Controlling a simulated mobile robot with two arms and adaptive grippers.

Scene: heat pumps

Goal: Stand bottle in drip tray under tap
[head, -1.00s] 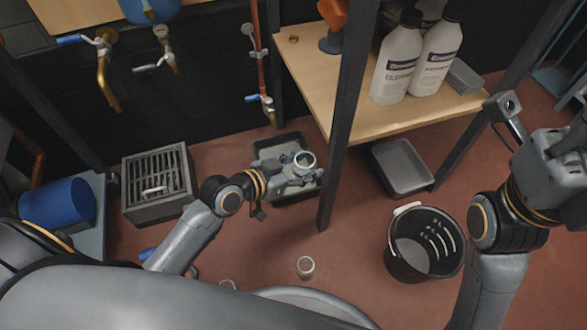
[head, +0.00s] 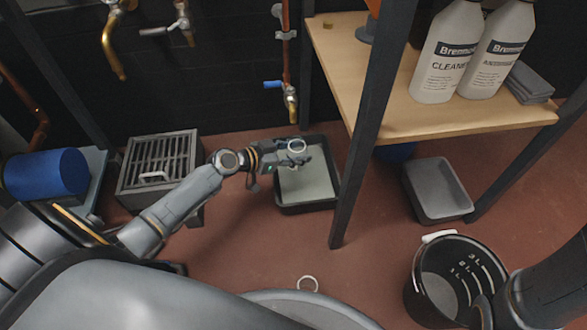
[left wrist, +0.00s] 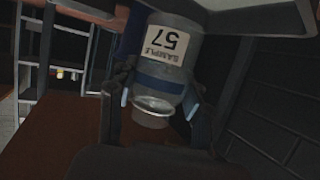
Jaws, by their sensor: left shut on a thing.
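My left gripper (head: 288,158) is shut on a clear bottle with a blue band and a "SAMPLE 57" label, seen close in the left wrist view (left wrist: 172,50). In the head view the bottle's round mouth (head: 297,146) shows above the fingers. The gripper and bottle are over the back part of the black drip tray (head: 308,207), just below the tap (head: 291,103) with the blue handle. The bottle's base is hidden, so I cannot tell whether it touches the tray.
A black shelf post (head: 361,125) stands right of the tray, below a wooden shelf with cleaner bottles (head: 446,55). A slatted grey box (head: 160,165) is at left. A grey tray (head: 438,190) and black bucket (head: 455,280) are at right. Floor in front is mostly clear.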

